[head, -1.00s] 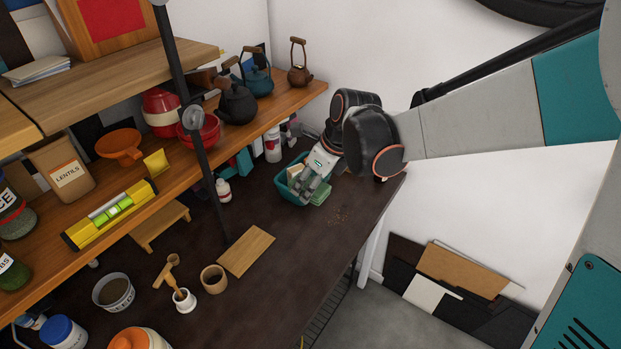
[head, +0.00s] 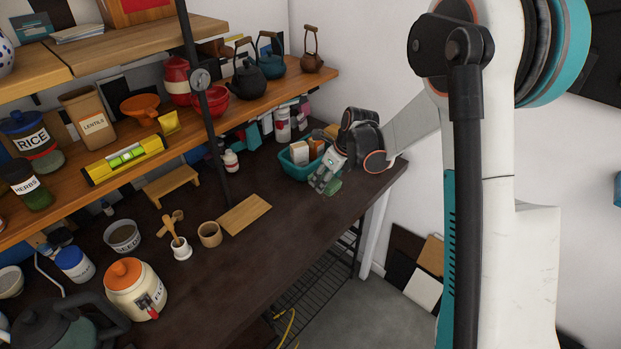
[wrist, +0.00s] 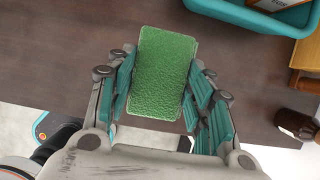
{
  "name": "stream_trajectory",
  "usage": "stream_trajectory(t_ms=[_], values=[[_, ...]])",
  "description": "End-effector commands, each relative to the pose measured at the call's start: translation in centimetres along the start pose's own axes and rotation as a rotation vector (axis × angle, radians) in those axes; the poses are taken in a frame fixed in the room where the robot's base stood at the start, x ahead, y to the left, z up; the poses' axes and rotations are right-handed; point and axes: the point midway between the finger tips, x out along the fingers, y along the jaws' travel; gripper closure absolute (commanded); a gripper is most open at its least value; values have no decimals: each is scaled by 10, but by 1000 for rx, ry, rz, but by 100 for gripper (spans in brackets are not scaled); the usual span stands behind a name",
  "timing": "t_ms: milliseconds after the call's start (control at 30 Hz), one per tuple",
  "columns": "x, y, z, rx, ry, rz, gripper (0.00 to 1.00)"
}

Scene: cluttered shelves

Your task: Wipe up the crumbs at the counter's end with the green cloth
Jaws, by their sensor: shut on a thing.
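The green cloth (wrist: 163,75) is a textured green rectangle held between my gripper's fingers (wrist: 162,100) in the wrist view. In the head view my gripper (head: 325,178) points down at the far end of the dark counter (head: 270,250), beside the teal bin. The cloth (head: 333,188) shows just under the fingertips, low at the counter top; I cannot tell whether it touches. No crumbs are clear in either current view; the gripper and cloth may cover their spot.
The teal bin (head: 290,163), with boxes in it, stands close behind my gripper. A wooden board (head: 244,214) and a wooden cup (head: 210,234) lie nearer. The counter's right edge is close by. A shelf (head: 250,95) with kettles hangs over the back.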

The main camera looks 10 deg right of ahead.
Motion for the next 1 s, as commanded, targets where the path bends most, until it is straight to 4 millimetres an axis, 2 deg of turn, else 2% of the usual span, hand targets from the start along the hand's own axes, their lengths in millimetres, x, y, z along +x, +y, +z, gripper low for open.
stream_trajectory(t_ms=[267,700,1000], values=[[12,-4,-6,5,0,-2,79],[50,-4,-22,5,0,-2,79],[56,-4,-24,5,0,-2,79]])
